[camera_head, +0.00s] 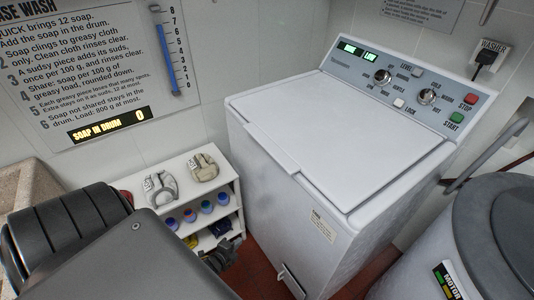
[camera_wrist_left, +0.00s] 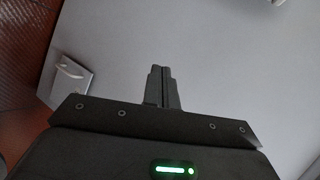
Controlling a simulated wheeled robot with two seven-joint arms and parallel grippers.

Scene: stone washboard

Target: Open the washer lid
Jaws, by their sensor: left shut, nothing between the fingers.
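The white washer (camera_head: 310,220) stands in the middle of the head view. Its flat lid (camera_head: 340,135) lies closed, with a raised lip (camera_head: 268,148) along the front edge. My left gripper (camera_head: 222,256) is low in front of the washer, beside the shelf, below lid level and apart from the lid. In the left wrist view its fingers (camera_wrist_left: 163,88) are together and empty, against a pale surface that looks like the washer's front (camera_wrist_left: 230,70). A small handle or latch (camera_wrist_left: 72,68) shows at the left there. My right gripper is not in view.
A white shelf (camera_head: 205,160) with soap-like blocks and several small jars stands left of the washer. A control panel (camera_head: 405,85) rises behind the lid. A grey round machine (camera_head: 495,225) stands close at the right. The space above the lid is clear.

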